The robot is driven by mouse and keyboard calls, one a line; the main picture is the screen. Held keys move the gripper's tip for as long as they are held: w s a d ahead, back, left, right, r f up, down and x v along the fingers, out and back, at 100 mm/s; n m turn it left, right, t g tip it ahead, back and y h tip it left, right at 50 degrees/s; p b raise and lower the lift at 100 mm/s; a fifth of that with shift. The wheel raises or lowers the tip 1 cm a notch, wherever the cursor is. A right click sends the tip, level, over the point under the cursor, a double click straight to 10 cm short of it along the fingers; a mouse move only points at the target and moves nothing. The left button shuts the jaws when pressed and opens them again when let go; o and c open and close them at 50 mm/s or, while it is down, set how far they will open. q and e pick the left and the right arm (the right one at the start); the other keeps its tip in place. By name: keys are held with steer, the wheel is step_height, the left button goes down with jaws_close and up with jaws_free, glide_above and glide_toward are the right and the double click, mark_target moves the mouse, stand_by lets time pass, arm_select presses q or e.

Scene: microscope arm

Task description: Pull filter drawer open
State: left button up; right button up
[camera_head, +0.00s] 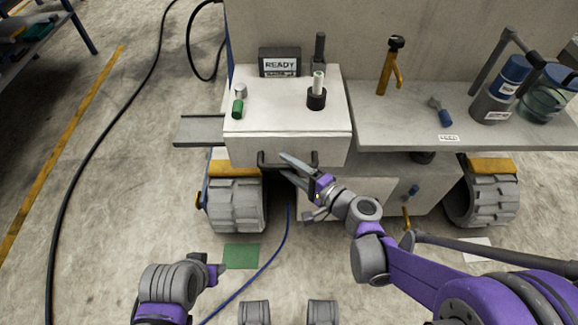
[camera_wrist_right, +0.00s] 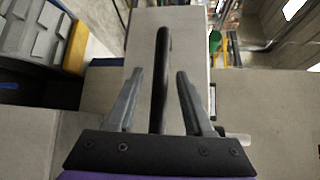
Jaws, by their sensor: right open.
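The filter drawer (camera_head: 240,148) is the pale front of a white box, with a dark bar handle (camera_head: 267,160) across it. Its front looks flush under the box top. My right gripper (camera_head: 283,164) is at the handle, fingers apart. In the right wrist view the handle (camera_wrist_right: 163,85) runs between the two open fingers (camera_wrist_right: 160,74), with a visible gap on each side. My left gripper (camera_head: 214,272) is low at the left, away from the drawer; its fingers do not show clearly.
On the box stand a READY display (camera_head: 280,62), a green-capped vial (camera_head: 238,107) and a black holder (camera_head: 317,98). A grey side shelf (camera_head: 200,130) juts left. Wheels flank the cabinet; a blue cable crosses the floor.

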jaws_close()
stand_by(0.3)
stand_by(1.2)
